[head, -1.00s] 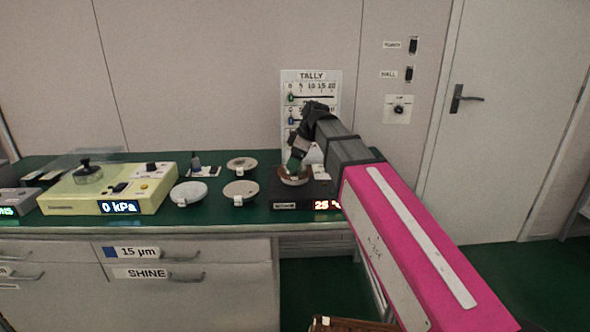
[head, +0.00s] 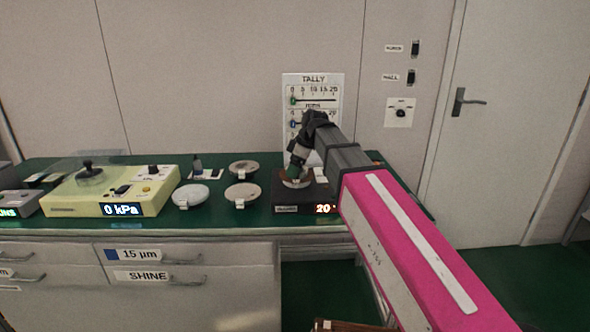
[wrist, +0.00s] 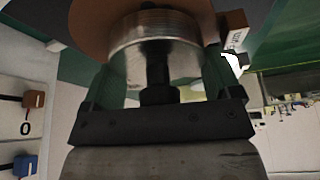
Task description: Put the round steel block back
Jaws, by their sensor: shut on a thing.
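The round steel block (wrist: 140,45) fills the upper middle of the wrist view, a shiny cylinder with a dark stem (wrist: 158,72). My gripper (wrist: 160,85) is shut on it, with a finger on each side. A brown round disc (wrist: 88,22) shows behind the block; I cannot tell whether they touch. In the head view my gripper (head: 295,168) is low over the black box with a red number display (head: 285,207), at a pale round shape (head: 296,184) on its top. The fingers partly hide that shape.
Three round plates with small tags, among them a white plate (head: 190,195), lie left of the black box. A yellow pressure unit (head: 110,195) reading 0 kPa stands further left. A tally board (head: 312,90) stands behind my arm.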

